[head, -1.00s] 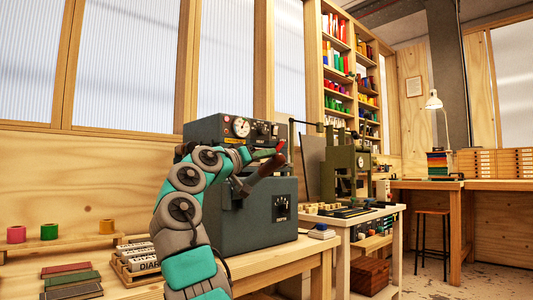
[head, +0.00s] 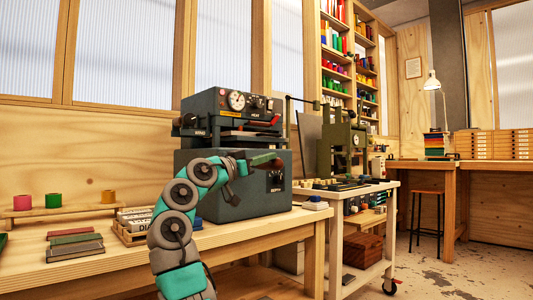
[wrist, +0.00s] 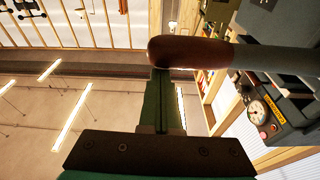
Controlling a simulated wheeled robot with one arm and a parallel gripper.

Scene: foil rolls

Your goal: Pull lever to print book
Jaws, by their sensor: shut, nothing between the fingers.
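My gripper (head: 280,163) is shut and empty in front of the press body. Contact cannot be told for sure. Whether a book is in the press is unclear, as my arm hides part of its front.
Books (head: 74,243) and a type tray (head: 135,222) lie on the bench to the left. Foil rolls (head: 52,200) stand on a small shelf behind. A white cart (head: 342,230) with a green machine stands to the right. Floor is open at the far right.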

